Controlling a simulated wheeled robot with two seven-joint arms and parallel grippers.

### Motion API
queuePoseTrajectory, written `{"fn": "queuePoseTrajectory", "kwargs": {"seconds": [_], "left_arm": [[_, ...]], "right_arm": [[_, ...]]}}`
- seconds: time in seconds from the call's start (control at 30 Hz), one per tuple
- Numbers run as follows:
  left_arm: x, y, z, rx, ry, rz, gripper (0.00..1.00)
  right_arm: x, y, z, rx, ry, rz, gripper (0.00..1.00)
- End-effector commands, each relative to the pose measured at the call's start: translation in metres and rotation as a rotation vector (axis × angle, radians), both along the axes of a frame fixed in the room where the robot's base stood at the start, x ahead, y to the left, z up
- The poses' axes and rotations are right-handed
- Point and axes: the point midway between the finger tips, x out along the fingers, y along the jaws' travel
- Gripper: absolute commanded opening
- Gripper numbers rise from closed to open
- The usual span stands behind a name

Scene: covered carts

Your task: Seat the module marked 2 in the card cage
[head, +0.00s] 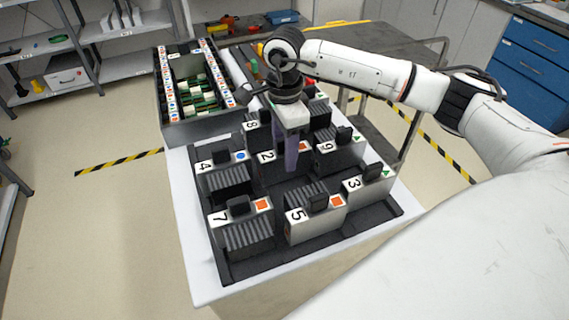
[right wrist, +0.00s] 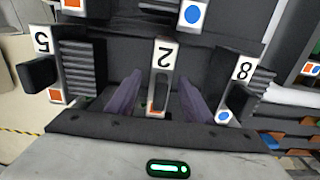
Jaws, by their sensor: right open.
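The module marked 2 (head: 266,157) stands in a dark tray (head: 272,268) among other modules, partly hidden by my right gripper (head: 289,162). In the right wrist view the module's white label (right wrist: 164,56) is at the centre, with an orange square at its lower end. My right gripper (right wrist: 158,98) is open, its two purple fingers on either side of the module's dark handle. Contact with the handle cannot be told. The card cage (head: 205,129) is the long grey box at the back left, with green boards inside and coloured marks along its rims. My left gripper is not in view.
Modules marked 4 (head: 205,166), 7 (head: 222,217), 5 (head: 297,215) and 3 (head: 355,184) stand close around in the tray. Module 8 (right wrist: 243,71) is beside the right finger. A grey cart (head: 375,48) stands behind.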

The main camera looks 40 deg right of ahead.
Motion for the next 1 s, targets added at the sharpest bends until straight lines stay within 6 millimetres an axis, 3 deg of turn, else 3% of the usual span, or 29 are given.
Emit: {"fn": "queuePoseTrajectory", "kwargs": {"seconds": [0.2, 0.47, 1.0], "left_arm": [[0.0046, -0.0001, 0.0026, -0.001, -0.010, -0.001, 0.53], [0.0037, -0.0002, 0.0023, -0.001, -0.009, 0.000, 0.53], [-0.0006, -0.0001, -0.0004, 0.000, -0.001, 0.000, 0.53]], "right_arm": [[0.0000, 0.0002, -0.0008, 0.000, 0.000, 0.000, 0.45], [0.0001, 0.0003, -0.0004, 0.001, 0.000, 0.000, 0.01], [0.0012, 0.0004, 0.0062, 0.002, -0.004, 0.000, 0.00]]}}
